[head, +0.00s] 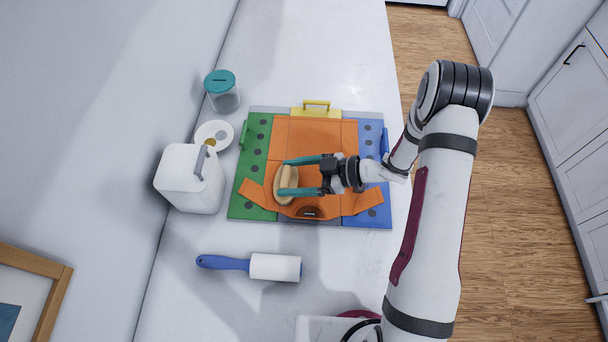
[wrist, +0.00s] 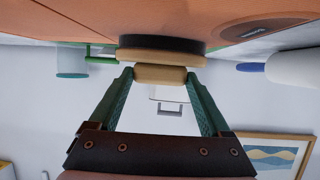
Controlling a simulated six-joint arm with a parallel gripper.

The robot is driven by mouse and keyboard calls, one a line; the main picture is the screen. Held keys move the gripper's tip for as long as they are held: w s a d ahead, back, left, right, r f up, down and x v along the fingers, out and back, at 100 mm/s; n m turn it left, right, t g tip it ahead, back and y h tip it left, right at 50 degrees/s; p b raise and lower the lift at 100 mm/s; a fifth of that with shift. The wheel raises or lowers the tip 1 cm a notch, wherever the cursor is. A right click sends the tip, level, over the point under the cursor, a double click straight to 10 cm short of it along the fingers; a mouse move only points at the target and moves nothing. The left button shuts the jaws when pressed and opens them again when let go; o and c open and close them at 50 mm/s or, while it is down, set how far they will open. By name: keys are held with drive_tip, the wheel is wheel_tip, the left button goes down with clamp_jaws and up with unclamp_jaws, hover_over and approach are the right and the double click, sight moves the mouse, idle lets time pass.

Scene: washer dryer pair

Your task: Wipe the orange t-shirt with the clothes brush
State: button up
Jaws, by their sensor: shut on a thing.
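The orange t-shirt (head: 315,135) lies spread flat on a folding board with green (head: 257,145), blue (head: 371,135) and yellow (head: 316,112) panels. My gripper (head: 287,177) is over the left part of the shirt, with its teal fingers shut on the clothes brush (head: 283,183). The brush has a light wooden body. In the wrist view the brush (wrist: 162,58) sits between my fingertips (wrist: 162,74), and its dark bristle side faces the shirt (wrist: 90,20) and appears to touch it. Whether the bristles press on the cloth I cannot tell.
A white container (head: 190,180) with a grey handle, a small dish (head: 214,134) and a teal-lidded jar (head: 221,90) stand left of the board. A lint roller (head: 252,266) with a blue handle lies in front. The counter behind the board is clear.

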drive_tip(key=shift+a, duration=0.45)
drive_tip(key=shift+w+d, duration=0.1)
drive_tip(key=shift+d, duration=4.9)
drive_tip(key=shift+a+r, duration=0.1)
drive_tip(key=shift+a, duration=4.85)
drive_tip(key=shift+r, duration=4)
